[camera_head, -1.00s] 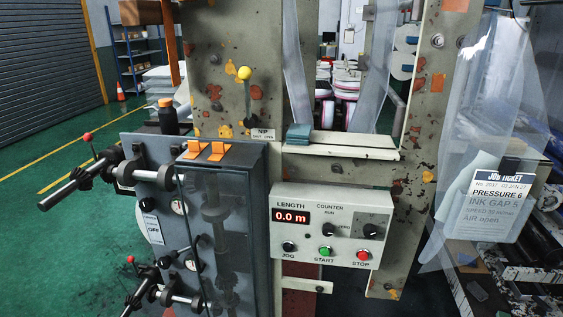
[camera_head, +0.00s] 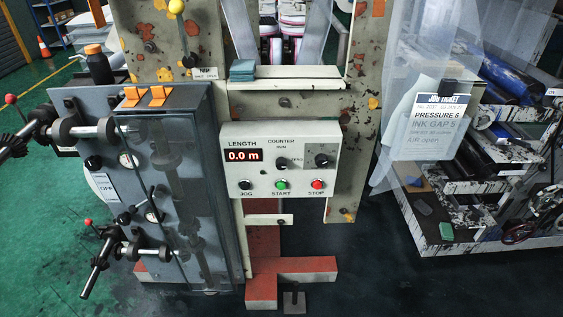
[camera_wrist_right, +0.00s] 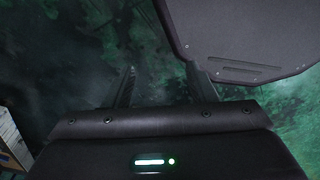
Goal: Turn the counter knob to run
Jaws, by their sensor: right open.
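The control box (camera_head: 236,190) is light grey and hangs on the machine frame in the middle of the head view. Its display (camera_head: 243,156) reads 0.0 m. Under the COUNTER and RUN lettering is a small dark counter knob (camera_head: 281,163), with ZERO lettering to its right; its exact pointing is too small to tell. A larger dark knob (camera_head: 321,160) sits further right. My right gripper (camera_wrist_right: 160,78) shows only in the right wrist view, open and empty, over dark green floor. My left gripper is not in view.
Below the knobs are a black JOG button (camera_head: 245,185), green START button (camera_head: 281,184) and red STOP button (camera_head: 317,184). A grey cabinet (camera_head: 190,200) with protruding handles stands left. A clear sheet with a job ticket (camera_head: 437,120) hangs right. Floor in front is mostly open.

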